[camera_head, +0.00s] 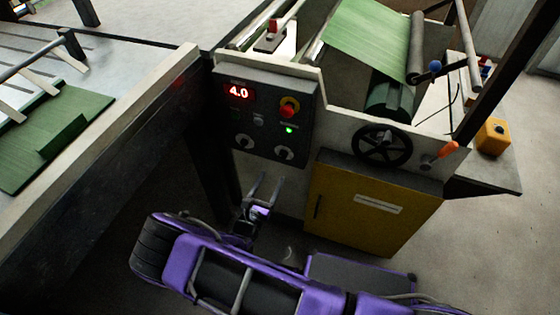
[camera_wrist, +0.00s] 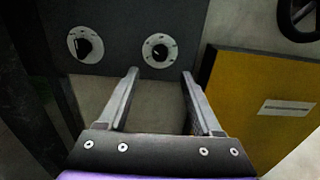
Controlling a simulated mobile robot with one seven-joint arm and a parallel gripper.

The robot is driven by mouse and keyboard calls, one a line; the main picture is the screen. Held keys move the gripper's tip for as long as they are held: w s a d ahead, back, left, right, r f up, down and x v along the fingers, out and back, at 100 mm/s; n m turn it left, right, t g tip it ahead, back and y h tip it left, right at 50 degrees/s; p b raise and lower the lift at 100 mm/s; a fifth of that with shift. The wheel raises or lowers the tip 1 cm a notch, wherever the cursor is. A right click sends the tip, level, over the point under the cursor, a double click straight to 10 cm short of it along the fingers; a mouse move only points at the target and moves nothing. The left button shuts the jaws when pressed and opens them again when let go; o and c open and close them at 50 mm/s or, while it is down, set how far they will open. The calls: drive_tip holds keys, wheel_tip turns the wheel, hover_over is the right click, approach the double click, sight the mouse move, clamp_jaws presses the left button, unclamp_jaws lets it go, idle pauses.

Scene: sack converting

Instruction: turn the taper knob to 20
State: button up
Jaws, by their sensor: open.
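A dark control panel (camera_head: 262,116) carries two black knobs on pale round dials. The left knob (camera_head: 244,141) also shows in the wrist view (camera_wrist: 84,46). The right knob (camera_head: 284,153) also shows in the wrist view (camera_wrist: 158,51). Their labels and scale numbers are too small to read, so I cannot tell which is the taper knob. A red display (camera_head: 238,92) above reads 4.0. My gripper (camera_head: 271,177) is open and empty below the panel. In the wrist view, the right knob is just beyond and between my fingertips (camera_wrist: 160,73), apart from them.
A red button (camera_head: 289,106) and a lit green lamp (camera_head: 289,130) are on the panel. A yellow cabinet (camera_head: 368,210) stands to the right, below a black handwheel (camera_head: 382,145). A long beam (camera_head: 110,125) runs along the left. The space between my fingers is clear.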

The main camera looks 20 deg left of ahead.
sight(282, 157)
drive_tip(key=w, duration=0.8)
drive_tip(key=shift+w+d, duration=0.35)
drive_tip(key=shift+w, duration=0.05)
clamp_jaws()
